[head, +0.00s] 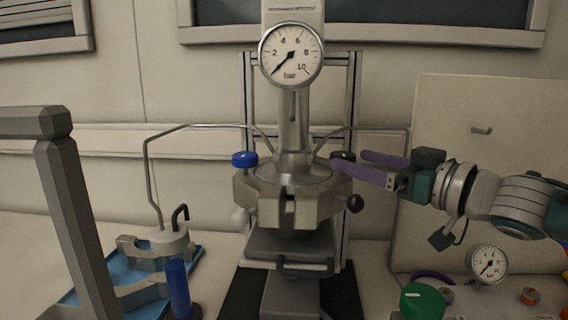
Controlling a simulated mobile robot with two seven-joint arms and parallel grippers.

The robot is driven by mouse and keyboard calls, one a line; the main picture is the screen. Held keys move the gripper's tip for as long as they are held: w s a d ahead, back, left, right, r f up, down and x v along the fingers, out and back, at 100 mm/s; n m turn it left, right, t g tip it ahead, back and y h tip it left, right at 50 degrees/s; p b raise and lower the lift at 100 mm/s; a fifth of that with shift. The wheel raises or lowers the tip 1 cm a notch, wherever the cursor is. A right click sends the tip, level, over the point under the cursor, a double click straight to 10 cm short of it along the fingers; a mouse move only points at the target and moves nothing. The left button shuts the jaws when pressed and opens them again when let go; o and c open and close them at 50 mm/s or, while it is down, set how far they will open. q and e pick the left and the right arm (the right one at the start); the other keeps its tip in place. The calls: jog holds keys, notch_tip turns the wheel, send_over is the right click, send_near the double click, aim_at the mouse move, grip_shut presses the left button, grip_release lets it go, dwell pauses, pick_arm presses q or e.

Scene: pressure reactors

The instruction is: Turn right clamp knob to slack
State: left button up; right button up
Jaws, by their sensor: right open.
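The reactor's metal clamp ring (325,208) sits around the vessel head in the middle of the head view. At its right side are two dark knobs: an upper one (342,155) and a lower one (355,203) that sticks outward. My right gripper (349,160), with purple fingers, reaches in from the right and is open. Its fingertips are at the upper dark knob and partly hide it; I cannot tell whether they touch it. The lower dark knob is clear, below the fingers. My left gripper is not in view.
A blue knob (245,159) and a pale knob (239,217) are on the ring's left side. A pressure gauge (291,54) stands above. Thin bent tubes (148,165) run to both sides. A blue tray (80,298) is at left; a green knob (422,302) and small gauge (489,262) are at lower right.

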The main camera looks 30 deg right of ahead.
jog(key=v, duration=0.7)
jog(key=shift+s, duration=0.2)
